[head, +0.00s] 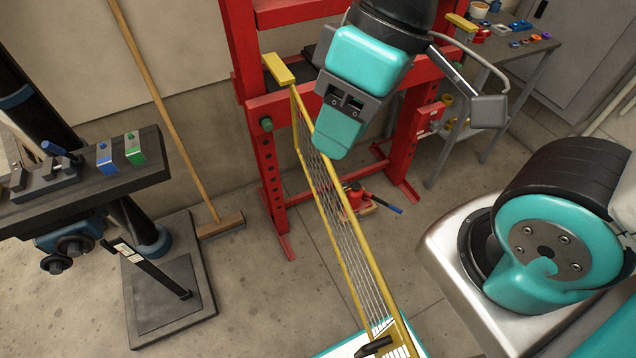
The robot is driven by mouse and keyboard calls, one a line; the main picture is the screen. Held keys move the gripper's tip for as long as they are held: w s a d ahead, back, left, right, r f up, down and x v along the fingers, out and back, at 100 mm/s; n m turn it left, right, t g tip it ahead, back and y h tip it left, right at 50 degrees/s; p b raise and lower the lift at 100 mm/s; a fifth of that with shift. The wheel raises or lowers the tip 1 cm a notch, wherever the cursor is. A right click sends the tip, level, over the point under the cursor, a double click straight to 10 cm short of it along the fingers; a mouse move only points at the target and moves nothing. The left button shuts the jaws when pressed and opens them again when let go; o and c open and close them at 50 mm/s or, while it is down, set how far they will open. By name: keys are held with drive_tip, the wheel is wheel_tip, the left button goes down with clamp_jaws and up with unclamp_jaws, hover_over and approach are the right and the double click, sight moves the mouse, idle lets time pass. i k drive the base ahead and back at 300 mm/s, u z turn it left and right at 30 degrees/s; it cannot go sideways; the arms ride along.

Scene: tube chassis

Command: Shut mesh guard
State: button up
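The mesh guard (344,232) is a long yellow frame with thin wire mesh. It stands open, swung out from the red press frame (254,130) toward the camera. Its far end is beside the left press post, near a yellow block (278,69). Its near end, with a black handle (373,347), is at the bottom edge of the picture. My gripper (338,138), teal and dark grey, hangs in front of the press and overlaps the guard's far part in the picture. I cannot tell whether they touch. Its fingers are seen end-on, so their opening is unclear.
A drill press with a dark table (85,183) stands at the left, and a broom (170,120) leans on the wall. A small red jack (355,199) sits on the floor behind the guard. A grey bench (495,60) with small parts is at the back right.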

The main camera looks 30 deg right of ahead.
sight(391, 339)
drive_tip(key=k, duration=0.45)
drive_tip(key=z, duration=2.5)
drive_tip(key=k, duration=1.5)
drive_tip(key=u, duration=2.35)
